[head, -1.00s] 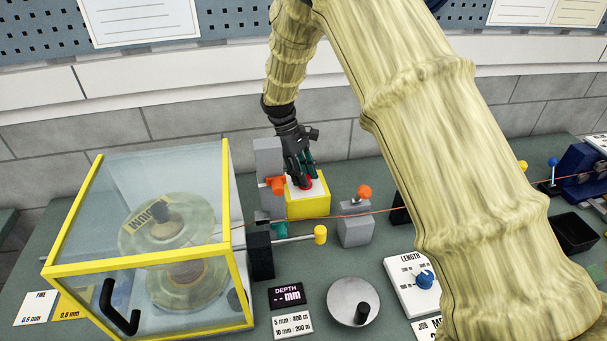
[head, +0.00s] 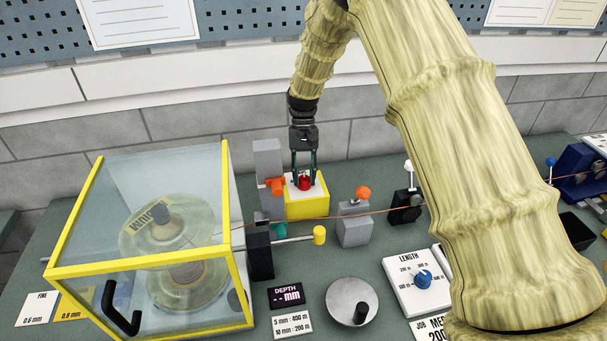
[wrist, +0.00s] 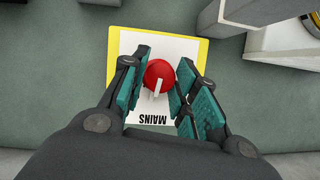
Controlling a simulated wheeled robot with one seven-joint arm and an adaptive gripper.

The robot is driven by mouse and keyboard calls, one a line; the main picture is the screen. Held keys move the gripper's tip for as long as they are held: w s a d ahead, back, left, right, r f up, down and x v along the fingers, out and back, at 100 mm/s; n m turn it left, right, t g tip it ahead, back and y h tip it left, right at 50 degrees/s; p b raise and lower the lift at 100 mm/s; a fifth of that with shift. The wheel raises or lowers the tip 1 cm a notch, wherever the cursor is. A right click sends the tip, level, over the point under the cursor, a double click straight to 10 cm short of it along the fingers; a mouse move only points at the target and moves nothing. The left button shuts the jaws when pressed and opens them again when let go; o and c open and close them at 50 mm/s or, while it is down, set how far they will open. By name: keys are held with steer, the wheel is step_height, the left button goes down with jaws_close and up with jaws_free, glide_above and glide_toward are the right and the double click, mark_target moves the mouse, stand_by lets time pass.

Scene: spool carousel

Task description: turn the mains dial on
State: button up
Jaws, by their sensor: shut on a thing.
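The mains dial is a red round knob (head: 305,184) on the white top of a yellow box (head: 308,208) near the back of the bench. My gripper (head: 304,178) points down over it, with its fingers on either side of the knob. In the wrist view the red dial (wrist: 160,74) sits between the teal finger pads of my gripper (wrist: 161,84). A white pointer mark on the dial runs roughly toward the MAINS lettering (wrist: 154,118). My gripper is shut on the dial. The fingers hide some of the white plate.
An orange-knobbed grey block (head: 355,228) and a black block with a white-knobbed lever (head: 404,208) stand to the right.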

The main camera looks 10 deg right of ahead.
steer(key=m, duration=0.2)
steer(key=m+y, duration=0.1)
steer(key=m, duration=0.1)
steer(key=shift+d+r+t+y, duration=0.1)
steer(key=shift+d+t+y, duration=0.05)
steer(key=shift+t+y, duration=0.2)
steer(key=shift+m+t+y, duration=0.35)
steer(key=shift+m, duration=1.15)
steer(key=shift+p, duration=0.3)
steer(key=o, duration=1)
steer(key=v, duration=1.2)
steer(key=shift+s, duration=0.1)
